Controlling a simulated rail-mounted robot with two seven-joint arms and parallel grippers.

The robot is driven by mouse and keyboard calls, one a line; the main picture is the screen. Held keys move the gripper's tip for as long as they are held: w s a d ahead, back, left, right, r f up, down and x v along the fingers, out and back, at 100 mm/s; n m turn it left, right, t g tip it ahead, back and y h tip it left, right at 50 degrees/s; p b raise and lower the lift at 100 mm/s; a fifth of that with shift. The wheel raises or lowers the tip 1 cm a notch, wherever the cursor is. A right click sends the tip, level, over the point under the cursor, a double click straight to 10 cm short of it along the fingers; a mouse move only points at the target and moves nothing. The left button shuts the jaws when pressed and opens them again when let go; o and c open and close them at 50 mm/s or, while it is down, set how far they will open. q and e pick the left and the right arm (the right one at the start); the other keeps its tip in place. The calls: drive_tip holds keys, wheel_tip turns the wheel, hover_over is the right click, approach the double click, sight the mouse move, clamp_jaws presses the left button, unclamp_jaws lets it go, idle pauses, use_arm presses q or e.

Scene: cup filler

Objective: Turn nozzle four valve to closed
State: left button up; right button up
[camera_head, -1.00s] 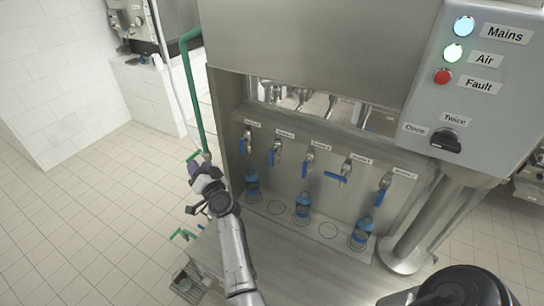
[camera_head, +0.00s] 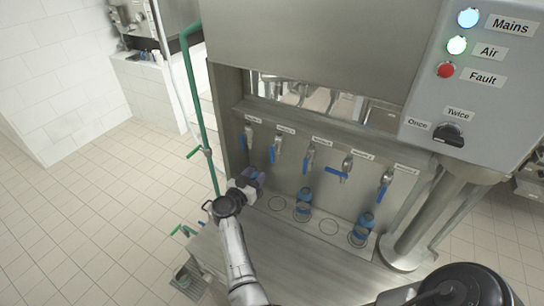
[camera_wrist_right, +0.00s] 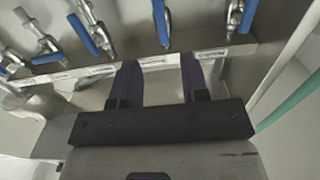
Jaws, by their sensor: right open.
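A row of valves with blue handles runs along the steel filler panel. The labels are too small to read, so I cannot tell which is nozzle four. The fourth valve from the left (camera_head: 337,174) has its handle sideways; the second (camera_head: 274,153), first (camera_head: 248,140), third (camera_head: 308,163) and fifth (camera_head: 382,190) have handles pointing mostly down. In the wrist view, the second valve's handle (camera_wrist_right: 160,22) points up in an upside-down picture. My right gripper (camera_head: 252,178) is open and empty, below the first two valves and touching none. My left gripper is not in view.
A green pipe (camera_head: 196,95) rises at left. A control box (camera_head: 475,80) with a black switch hangs at right, above a steel column (camera_head: 425,220).

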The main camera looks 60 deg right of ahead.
sight(271, 156)
drive_tip(key=d+b, duration=0.1)
drive_tip(key=d, duration=0.2)
drive_tip(key=d+b, duration=0.2)
drive_tip(key=d, duration=0.1)
drive_tip(key=d+b, duration=0.2)
drive_tip(key=d, duration=0.2)
drive_tip(key=shift+w+d+f, duration=0.1)
drive_tip(key=shift+w+f, duration=0.05)
drive_tip(key=shift+w, duration=0.1)
drive_tip(key=shift+d+b, duration=0.35)
drive_tip(key=shift+d, duration=0.6)
drive_tip(key=shift+c, duration=0.4)
drive_tip(key=c, duration=0.6)
drive_tip(key=shift+w, duration=0.1)
clamp_jaws()
